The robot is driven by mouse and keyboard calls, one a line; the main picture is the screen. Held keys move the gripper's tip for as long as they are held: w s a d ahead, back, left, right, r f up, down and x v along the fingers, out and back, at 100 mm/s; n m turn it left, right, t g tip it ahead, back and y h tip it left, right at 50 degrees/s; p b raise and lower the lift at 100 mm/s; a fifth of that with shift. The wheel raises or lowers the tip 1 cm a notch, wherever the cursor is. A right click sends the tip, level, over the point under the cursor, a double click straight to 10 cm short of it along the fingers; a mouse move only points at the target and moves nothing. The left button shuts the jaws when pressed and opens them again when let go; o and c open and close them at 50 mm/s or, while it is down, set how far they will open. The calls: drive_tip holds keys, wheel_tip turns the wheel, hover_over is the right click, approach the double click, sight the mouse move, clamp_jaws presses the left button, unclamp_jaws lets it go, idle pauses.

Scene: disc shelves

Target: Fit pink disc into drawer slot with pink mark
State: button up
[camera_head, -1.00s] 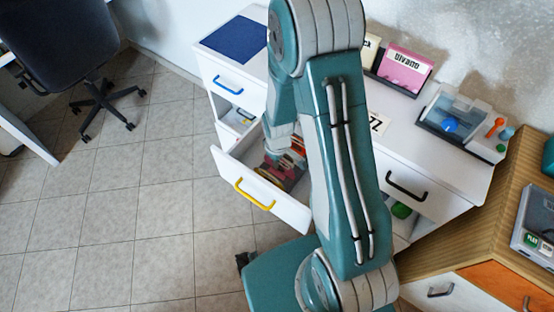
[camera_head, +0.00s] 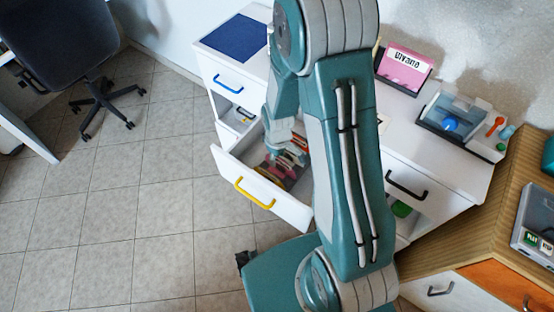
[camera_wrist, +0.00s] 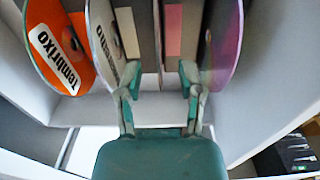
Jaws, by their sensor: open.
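The pink disc (camera_wrist: 222,45) stands on edge at the right of the wrist view, just right of my gripper's right finger. My gripper (camera_wrist: 160,76) is open, with nothing visible between its fingertips. The pink mark (camera_wrist: 173,30) shows beyond and between the fingers, left of the pink disc. I cannot tell which slot the disc's lower edge is in, or whether the finger touches it. The drawer (camera_head: 226,162) with the yellow handle (camera_head: 254,193) is pulled open. In the head view my arm hides part of its inside, and the fingertips are not clear there.
An orange disc (camera_wrist: 55,45) and a grey-white disc (camera_wrist: 104,40) stand at the left, with a white mark (camera_wrist: 127,32) nearby. Drawer walls enclose both sides. A pink case (camera_head: 404,66) and a clear box (camera_head: 455,110) stand on the cabinet top.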

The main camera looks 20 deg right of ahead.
wheel_tip(320, 180, up, 9)
idle(0.3)
idle(0.5)
drive_tip(key=shift+r, duration=0.3)
drive_tip(key=s+r+m+t, duration=0.2)
drive_tip(key=s+r, duration=0.5)
drive_tip(key=r, duration=0.4)
drive_tip(key=s+r+m+t, duration=0.3)
drive_tip(key=s+r+m, duration=0.2)
drive_tip(key=r, duration=0.7)
drive_tip(key=s, duration=0.2)
drive_tip(key=shift+s+d+r+t, duration=0.2)
drive_tip(key=shift+s+t, duration=0.1)
drive_tip(key=shift+s, duration=0.1)
